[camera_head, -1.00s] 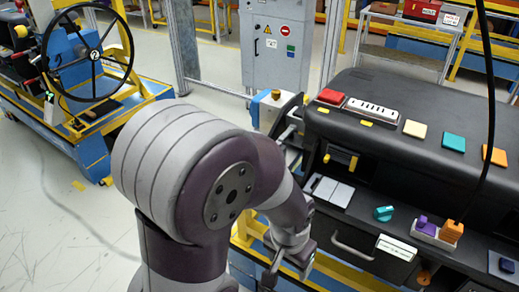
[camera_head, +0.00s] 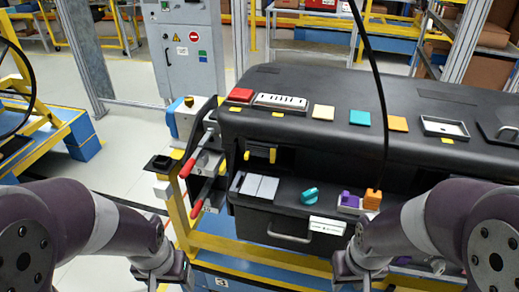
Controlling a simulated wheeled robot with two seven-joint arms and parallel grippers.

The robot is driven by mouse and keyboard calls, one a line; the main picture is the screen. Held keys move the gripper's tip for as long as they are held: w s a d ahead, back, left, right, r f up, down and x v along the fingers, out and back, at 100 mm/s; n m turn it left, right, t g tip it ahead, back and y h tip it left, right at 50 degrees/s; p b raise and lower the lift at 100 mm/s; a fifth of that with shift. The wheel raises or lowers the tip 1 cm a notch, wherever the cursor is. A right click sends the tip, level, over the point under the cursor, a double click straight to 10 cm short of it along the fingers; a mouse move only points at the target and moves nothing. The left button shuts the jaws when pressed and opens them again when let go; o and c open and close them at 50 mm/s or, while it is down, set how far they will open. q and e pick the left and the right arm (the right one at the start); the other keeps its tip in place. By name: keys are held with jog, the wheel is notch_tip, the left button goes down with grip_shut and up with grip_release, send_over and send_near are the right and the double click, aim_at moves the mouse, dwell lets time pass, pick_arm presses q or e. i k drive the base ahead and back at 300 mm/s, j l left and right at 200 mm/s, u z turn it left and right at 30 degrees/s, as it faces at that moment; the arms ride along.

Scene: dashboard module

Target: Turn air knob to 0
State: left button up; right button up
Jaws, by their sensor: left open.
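A black dashboard module (camera_head: 250,135) stands on a yellow frame across the middle and right. A teal rotary knob (camera_head: 309,195) sticks out of its lower front ledge, right of two grey flat pads. No air label or 0 mark is legible. My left gripper (camera_head: 166,277) is low, left of and below the dashboard, open and apart from it. My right gripper (camera_head: 363,274) is at the bottom, in front of the dashboard and below and right of the teal knob. Its fingertips are too small and partly cut off to read. Neither gripper is at the knob.
A drawer handle (camera_head: 289,236) juts out below. A cable hangs in front.

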aim_at(439, 265)
jog(key=z, duration=1.55)
